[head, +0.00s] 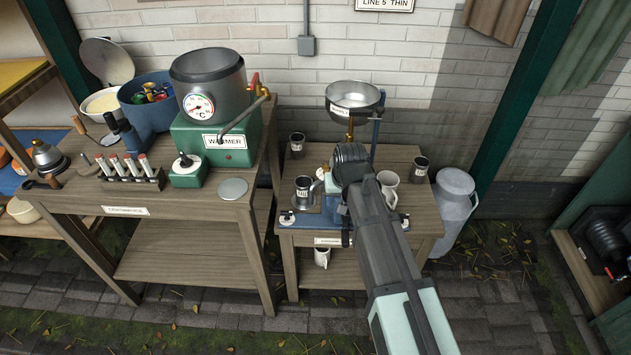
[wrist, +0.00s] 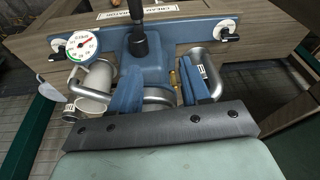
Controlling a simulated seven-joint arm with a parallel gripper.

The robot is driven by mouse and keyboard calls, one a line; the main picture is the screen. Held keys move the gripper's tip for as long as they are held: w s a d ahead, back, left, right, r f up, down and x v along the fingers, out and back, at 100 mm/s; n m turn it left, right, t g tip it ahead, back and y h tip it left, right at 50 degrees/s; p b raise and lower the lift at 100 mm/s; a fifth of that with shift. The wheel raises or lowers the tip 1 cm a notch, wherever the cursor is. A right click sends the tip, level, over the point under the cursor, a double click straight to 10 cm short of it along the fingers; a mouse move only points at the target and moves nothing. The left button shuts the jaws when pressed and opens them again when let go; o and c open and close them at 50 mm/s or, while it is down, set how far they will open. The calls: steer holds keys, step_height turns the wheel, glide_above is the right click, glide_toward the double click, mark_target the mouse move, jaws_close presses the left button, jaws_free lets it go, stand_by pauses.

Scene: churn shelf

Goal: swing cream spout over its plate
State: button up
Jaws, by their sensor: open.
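The cream separator (head: 318,222) is a blue machine on a small wooden table, with a metal bowl (head: 354,97) on top. My gripper (head: 345,168) is over it and hides much of its middle. In the wrist view my gripper (wrist: 160,88) is open, its two blue fingers apart above the machine, with nothing seen held. A curved metal tube shows at left (wrist: 75,82) and another at right (wrist: 205,52); I cannot tell which is the cream spout. A dark labelled mug (head: 303,187) stands at the machine's left. The plate is not clearly seen.
White mug (head: 389,180) and dark mugs (head: 419,168) (head: 297,146) stand around the machine. A large milk can (head: 453,205) is right of the table. The left bench carries a green warmer (head: 222,142) and a tube rack (head: 130,180). Paved floor in front is open.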

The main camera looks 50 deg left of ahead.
steer(key=a+r, duration=0.6)
steer(key=r, duration=0.3)
step_height(320, 180, up, 6)
steer(key=m, duration=0.3)
glide_above(315, 183)
steer(key=w, duration=0.1)
steer(key=f+m, duration=0.2)
steer(key=f, duration=0.3)
steer(key=f+m+g+h, duration=0.1)
steer(key=f+m, duration=0.2)
steer(key=f, duration=0.1)
steer(key=s+f+m, duration=0.1)
steer(key=f+m, duration=0.2)
steer(key=f, duration=0.2)
steer(key=shift+f, duration=0.35)
steer(key=shift+c, duration=0.3)
jaws_close()
